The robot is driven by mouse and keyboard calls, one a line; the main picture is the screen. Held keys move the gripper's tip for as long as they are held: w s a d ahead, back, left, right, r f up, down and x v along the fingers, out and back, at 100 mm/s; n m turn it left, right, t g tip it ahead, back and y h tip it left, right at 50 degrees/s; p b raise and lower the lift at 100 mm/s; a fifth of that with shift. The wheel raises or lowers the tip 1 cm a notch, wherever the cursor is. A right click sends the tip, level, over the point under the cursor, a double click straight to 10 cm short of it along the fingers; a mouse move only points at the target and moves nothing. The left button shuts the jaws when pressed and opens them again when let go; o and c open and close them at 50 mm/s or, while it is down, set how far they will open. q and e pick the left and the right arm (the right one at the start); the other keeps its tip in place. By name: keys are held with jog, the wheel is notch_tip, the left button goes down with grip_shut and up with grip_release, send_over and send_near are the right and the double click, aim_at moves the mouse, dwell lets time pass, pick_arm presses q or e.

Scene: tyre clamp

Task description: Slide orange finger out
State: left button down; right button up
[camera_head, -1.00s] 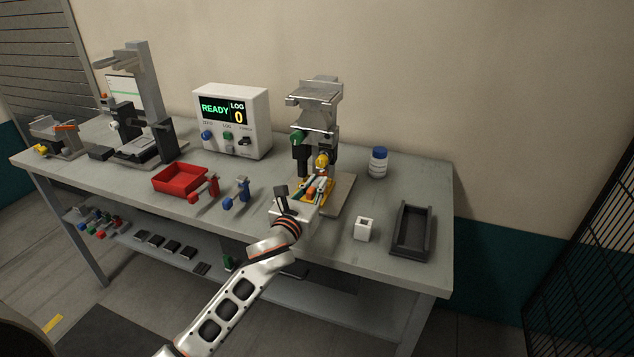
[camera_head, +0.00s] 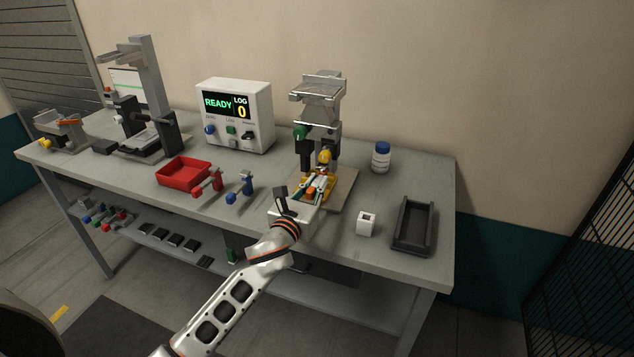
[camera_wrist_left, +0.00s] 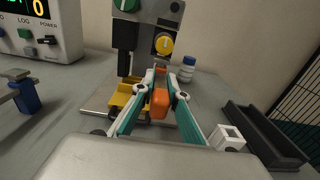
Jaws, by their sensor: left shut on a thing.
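The orange finger (camera_wrist_left: 159,101) stands out between my gripper's fingertips in the left wrist view, in front of the clamp fixture. In the head view it is a small orange patch (camera_head: 311,190) at the fixture's yellow base. My left gripper (camera_wrist_left: 156,92) has its teal-edged fingers on either side of the orange piece and is shut on it. In the head view the same gripper (camera_head: 308,192) reaches the front of the fixture from below. The fixture (camera_head: 318,120) is a grey upright with a green knob and a yellow knob (camera_wrist_left: 165,45). My right gripper is not in view.
A white square block (camera_head: 366,223) and a dark tray (camera_head: 400,238) lie right of the gripper. A blue-capped bottle (camera_head: 381,159) stands behind. A red bin (camera_head: 171,178), clamp-like tools (camera_head: 241,189) and a READY display box (camera_head: 262,133) are to the left.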

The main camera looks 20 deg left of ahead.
aim_at(309, 195)
pick_arm(q)
jog(key=shift+s+a+p, duration=0.1)
jog(key=shift+s+p, duration=0.95)
jog(key=shift+s, duration=1.7)
